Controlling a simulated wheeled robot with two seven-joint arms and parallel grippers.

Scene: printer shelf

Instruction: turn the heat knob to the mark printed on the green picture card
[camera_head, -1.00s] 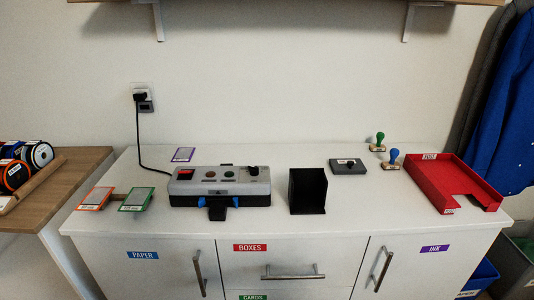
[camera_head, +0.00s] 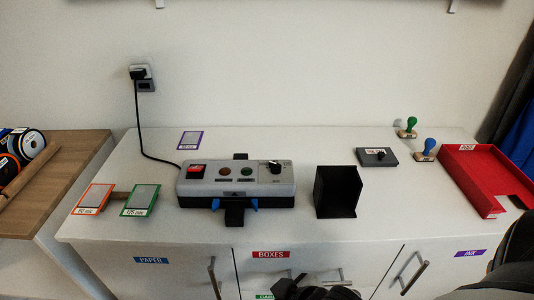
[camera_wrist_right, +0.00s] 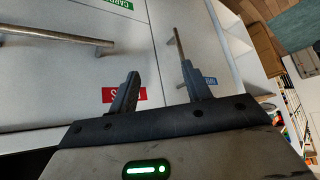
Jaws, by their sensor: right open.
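The grey laminator-like machine (camera_head: 237,187) stands on the white cabinet top, with a dark heat knob (camera_head: 275,168) on its right end. The knob's exact setting is too small to read. The green picture card (camera_head: 140,200) lies left of the machine and reads 125 mic; a mark on it is too small to make out. My right gripper shows at the bottom edge of the head view, below the counter and away from the knob. In the right wrist view my right gripper (camera_wrist_right: 160,82) is open and empty before the cabinet fronts. My left gripper is out of view.
An orange card (camera_head: 94,199) and a purple card (camera_head: 190,140) lie near the machine. A black open box (camera_head: 337,192) stands close to its right. Farther right are an ink pad (camera_head: 376,157), two stamps and a red tray (camera_head: 484,180). A cord runs to the wall socket.

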